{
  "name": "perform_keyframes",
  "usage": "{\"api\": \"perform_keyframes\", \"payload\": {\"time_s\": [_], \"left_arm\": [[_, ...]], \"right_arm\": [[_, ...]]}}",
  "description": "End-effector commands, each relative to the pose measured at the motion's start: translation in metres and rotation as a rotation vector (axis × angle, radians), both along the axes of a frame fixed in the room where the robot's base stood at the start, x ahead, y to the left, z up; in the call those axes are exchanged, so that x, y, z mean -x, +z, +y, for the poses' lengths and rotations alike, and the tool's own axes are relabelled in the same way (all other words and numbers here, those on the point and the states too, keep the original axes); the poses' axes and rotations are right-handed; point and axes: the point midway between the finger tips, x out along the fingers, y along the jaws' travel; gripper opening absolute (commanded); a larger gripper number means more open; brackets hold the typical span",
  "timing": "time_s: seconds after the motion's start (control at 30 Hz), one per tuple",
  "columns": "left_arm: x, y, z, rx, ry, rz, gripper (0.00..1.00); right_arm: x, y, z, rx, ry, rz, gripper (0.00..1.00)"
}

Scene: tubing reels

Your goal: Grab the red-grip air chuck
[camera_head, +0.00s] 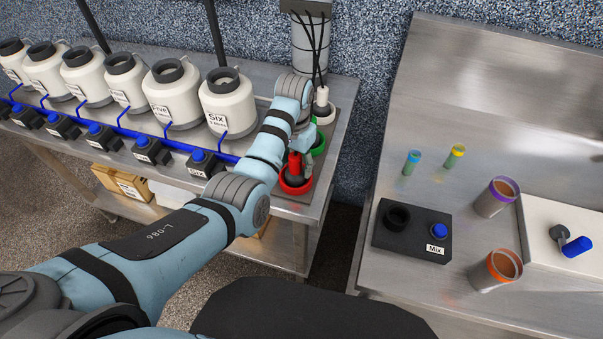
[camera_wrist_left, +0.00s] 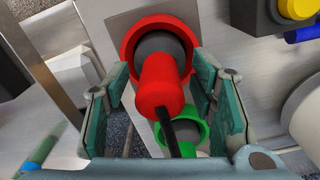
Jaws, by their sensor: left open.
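The red-grip air chuck (camera_head: 295,165) stands in a red ring holder (camera_head: 294,187) at the right end of the left bench. In the left wrist view the red grip (camera_wrist_left: 160,87) rises toward the camera from the red holder (camera_wrist_left: 128,48), with a dark hose at its near end. My left gripper (camera_wrist_left: 165,105) is open, its green-padded fingers on either side of the red grip. My right gripper is not in view.
A green holder (camera_head: 319,143) and a white-grip tool (camera_head: 322,100) stand just behind the red one. Several white jars (camera_head: 228,103) line the left bench. The right table (camera_head: 420,290) holds cups and a black mixer (camera_head: 413,232). A gap separates the benches.

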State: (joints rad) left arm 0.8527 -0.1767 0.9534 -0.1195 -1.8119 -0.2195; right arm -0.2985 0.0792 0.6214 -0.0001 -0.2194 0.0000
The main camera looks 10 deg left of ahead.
Motion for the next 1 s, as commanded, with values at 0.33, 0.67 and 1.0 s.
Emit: {"api": "perform_keyframes", "payload": {"time_s": [0.33, 0.67, 1.0], "left_arm": [[0.000, 0.001, 0.000, 0.000, -0.001, 0.000, 0.12], [0.000, 0.001, -0.001, 0.000, -0.001, 0.000, 0.00], [-0.003, 0.025, -0.010, 0.002, -0.018, -0.003, 0.00]], "right_arm": [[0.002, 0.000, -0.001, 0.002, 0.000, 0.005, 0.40], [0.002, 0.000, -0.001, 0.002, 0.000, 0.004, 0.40], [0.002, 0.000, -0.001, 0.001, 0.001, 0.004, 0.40]]}}
